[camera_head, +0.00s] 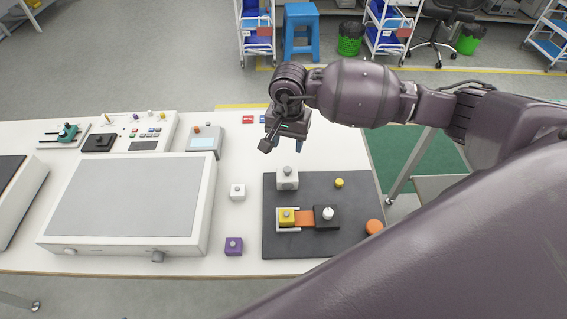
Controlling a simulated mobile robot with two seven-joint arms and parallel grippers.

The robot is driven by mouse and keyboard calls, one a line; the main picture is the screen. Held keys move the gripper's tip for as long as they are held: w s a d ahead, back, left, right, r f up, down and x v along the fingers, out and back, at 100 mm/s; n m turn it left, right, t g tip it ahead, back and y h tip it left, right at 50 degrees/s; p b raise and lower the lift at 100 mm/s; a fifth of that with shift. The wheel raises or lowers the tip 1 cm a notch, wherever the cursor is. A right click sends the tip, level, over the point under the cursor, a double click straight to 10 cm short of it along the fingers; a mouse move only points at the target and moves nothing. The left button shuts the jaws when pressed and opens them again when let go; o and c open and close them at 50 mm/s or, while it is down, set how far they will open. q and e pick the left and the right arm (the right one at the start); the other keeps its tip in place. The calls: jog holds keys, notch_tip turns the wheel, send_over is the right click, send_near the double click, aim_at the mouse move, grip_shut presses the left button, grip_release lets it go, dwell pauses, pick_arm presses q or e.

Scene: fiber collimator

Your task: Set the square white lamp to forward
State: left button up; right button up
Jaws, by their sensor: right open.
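A small square white block (238,191) with a grey knob on top sits on the white table, left of a dark grey mat. A second, larger white block (287,180) with a grey knob sits on the mat's upper left part. I cannot tell which of them is the lamp, or which way its knob is set. My right gripper (283,147) is open and empty, its fingers pointing down. In the picture it is just above the larger white block and apart from it; its height is unclear. My left gripper is not in view.
A large grey-topped device (137,195) fills the table's left.

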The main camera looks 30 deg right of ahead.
aim_at(287, 169)
jog(key=shift+n, duration=0.3)
notch_tip(287, 169, down, 11)
jog(key=shift+s+r, duration=0.1)
jog(key=shift+c, duration=0.5)
